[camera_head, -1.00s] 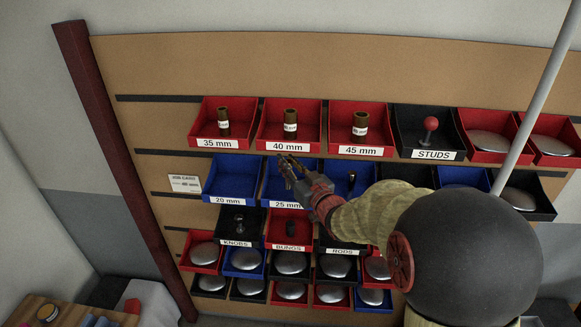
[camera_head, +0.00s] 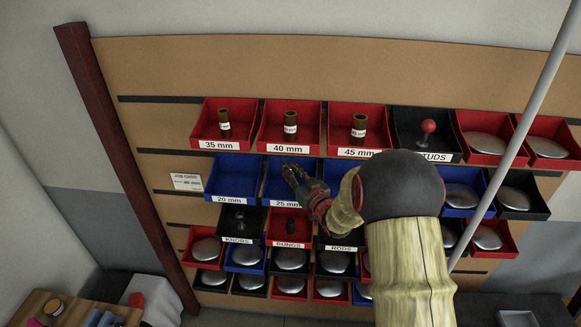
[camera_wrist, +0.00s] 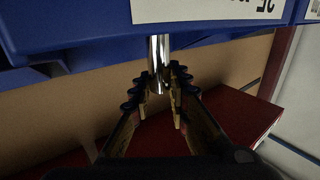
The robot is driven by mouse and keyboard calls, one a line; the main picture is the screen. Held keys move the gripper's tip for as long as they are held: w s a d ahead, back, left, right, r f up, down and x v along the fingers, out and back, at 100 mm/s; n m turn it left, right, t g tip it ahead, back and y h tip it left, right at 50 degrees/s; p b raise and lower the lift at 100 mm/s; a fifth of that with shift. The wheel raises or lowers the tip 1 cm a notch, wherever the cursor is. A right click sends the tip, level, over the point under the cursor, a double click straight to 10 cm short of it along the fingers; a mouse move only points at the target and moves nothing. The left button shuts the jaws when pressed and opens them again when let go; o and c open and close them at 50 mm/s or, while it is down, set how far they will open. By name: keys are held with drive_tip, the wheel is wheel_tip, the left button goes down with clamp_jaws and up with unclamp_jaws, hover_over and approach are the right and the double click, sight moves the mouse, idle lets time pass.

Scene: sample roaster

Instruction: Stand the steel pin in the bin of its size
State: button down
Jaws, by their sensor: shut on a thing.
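My gripper (camera_head: 290,173) is shut on a bright steel pin (camera_wrist: 158,62), which stands between the fingertips in the wrist view. The pin's upper end is close to the blue bin front in the wrist view; I cannot tell whether they touch. In the head view my fingers overlap the blue 25 mm bin (camera_head: 270,186), and the pin is not clear there. The blue 20 mm bin (camera_head: 214,192) is left of it and looks empty. Red bins labelled 35 mm (camera_head: 203,137), 40 mm (camera_head: 270,140) and 45 mm (camera_head: 342,143) sit above, each holding an upright brown cylinder.
A black studs bin (camera_head: 402,136) holds a red knob. Knobs (camera_head: 228,239), bungs (camera_head: 272,239) and rods (camera_head: 327,240) bins sit below. A small card (camera_head: 186,182), apparently reading 40 mm, is on the board's left. A dark red post (camera_head: 115,140) borders the rack.

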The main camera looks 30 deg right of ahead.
idle(0.3)
drive_tip(key=c, duration=1.8)
unclamp_jaws()
drive_tip(key=shift+s+f+b, duration=0.1)
drive_tip(key=shift+b, duration=0.2)
drive_tip(key=shift+o, duration=0.4)
drive_tip(key=s+b, duration=0.2)
drive_tip(key=s, duration=1)
drive_tip(key=s+a+r+m+g+h, duration=0.1)
drive_tip(key=s+a+r+g+h, duration=0.25)
drive_tip(key=a+r+g, duration=0.2)
drive_tip(key=s+a+g+y, duration=0.1)
drive_tip(key=s+a, duration=0.3)
drive_tip(key=s, duration=0.4)
drive_tip(key=s+a+g+y, duration=0.1)
drive_tip(key=s+a+g, duration=0.2)
drive_tip(key=s+a, duration=0.2)
drive_tip(key=s+a+n+g+y, duration=0.1)
drive_tip(key=s+a+g, duration=0.2)
drive_tip(key=s, duration=0.7)
drive_tip(key=shift+s+a+r, duration=0.25)
drive_tip(key=shift+s+a, duration=0.05)
drive_tip(key=shift+a, duration=0.95)
